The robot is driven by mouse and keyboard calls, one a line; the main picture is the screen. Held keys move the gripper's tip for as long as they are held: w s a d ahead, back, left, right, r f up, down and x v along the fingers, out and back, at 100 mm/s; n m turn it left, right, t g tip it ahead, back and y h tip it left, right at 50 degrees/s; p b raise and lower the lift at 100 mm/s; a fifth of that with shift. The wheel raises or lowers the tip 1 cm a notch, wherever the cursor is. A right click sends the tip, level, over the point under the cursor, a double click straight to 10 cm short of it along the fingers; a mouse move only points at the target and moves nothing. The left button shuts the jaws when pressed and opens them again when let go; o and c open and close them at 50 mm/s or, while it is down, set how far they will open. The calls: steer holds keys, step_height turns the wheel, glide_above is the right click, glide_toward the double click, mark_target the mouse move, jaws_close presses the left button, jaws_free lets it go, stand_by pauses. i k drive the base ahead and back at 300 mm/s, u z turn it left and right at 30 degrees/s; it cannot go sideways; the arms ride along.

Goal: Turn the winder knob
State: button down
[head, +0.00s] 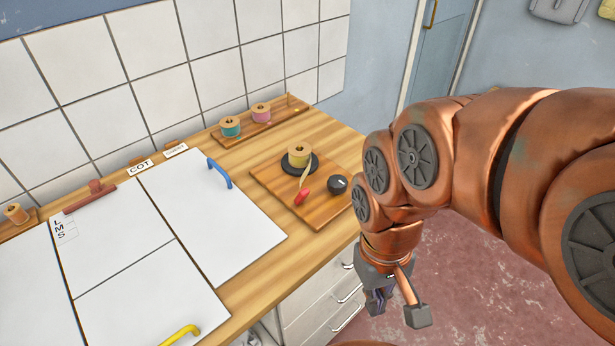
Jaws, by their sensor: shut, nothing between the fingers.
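The winder is a wooden board (265,190) on the right end of the counter. It bears a yellow spool (299,155) on a black disc, with a yellow strip running down from the spool to a red piece (302,196). The winder knob (338,184) is black and round with a light mark on top, at the board's right side. My gripper (376,303) is shut and empty. In the picture it is below and right of the knob, in front of the counter and apart from the knob. My copper arm comes in from the right.
A rack (258,130) with teal and pink spools stands behind the winder. Drawers (318,300) with bar handles are below the counter. The tiled wall (215,75) bounds the back.

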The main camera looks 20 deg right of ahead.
mark_target(336, 183)
steer(key=k, duration=1.1)
steer(key=u, duration=0.7)
steer(key=i, duration=1.15)
steer(key=z, duration=0.45)
